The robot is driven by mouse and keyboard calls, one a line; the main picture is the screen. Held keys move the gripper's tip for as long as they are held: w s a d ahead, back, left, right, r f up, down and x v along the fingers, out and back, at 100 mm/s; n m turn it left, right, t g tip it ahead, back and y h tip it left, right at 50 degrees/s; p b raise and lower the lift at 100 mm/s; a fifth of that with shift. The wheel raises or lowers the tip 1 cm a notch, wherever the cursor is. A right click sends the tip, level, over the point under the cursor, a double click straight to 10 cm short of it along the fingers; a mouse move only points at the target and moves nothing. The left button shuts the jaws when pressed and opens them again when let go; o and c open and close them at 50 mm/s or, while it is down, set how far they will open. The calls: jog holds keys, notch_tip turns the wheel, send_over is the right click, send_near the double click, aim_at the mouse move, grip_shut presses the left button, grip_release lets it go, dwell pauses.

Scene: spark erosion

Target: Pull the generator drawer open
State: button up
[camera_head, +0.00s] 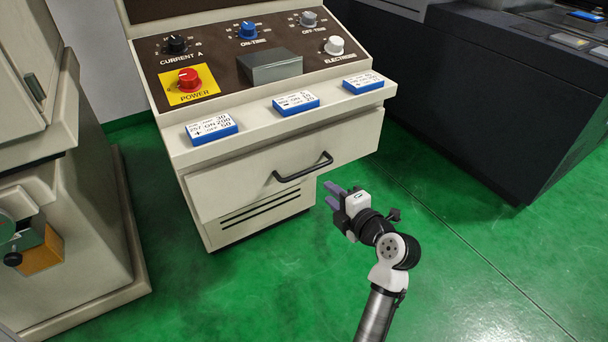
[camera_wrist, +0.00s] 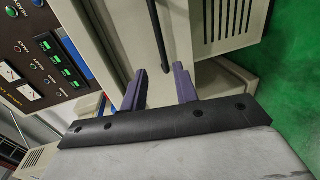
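The generator drawer (camera_head: 240,183) is a wide cream front below the console's sloping ledge. It sits close under the ledge; I cannot tell whether it stands slightly out. Its black bar handle (camera_head: 303,168) is at the middle of the front. My gripper (camera_head: 332,196) is right of and slightly below the handle, apart from it, with its two purple-grey fingers spread and empty. In the wrist view the open gripper (camera_wrist: 160,86) shows both fingers, and the black handle (camera_wrist: 159,38) appears ahead, between the finger directions. The drawer front (camera_wrist: 178,30) shows beside the handle.
The generator panel (camera_head: 250,50) has knobs, and several blue-edged cards such as one (camera_head: 296,102) lie on its ledge. A vented cabinet base (camera_head: 262,208) stands below the drawer. A cream machine (camera_head: 75,220) stands left and a dark cabinet (camera_head: 490,90) right. Green floor (camera_head: 460,260) is open in front.

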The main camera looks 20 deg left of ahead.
aim_at(304, 171)
jog(key=p+x, duration=0.3)
jog(key=x, duration=0.9)
jog(key=shift+w+a+p, duration=0.2)
jog(key=shift+a+p, duration=0.05)
jog(key=shift+p, duration=0.15)
jog(key=shift+w+a+f, duration=0.15)
jog(key=shift+w+a, duration=0.15)
jog(key=shift+a, duration=0.05)
grip_shut()
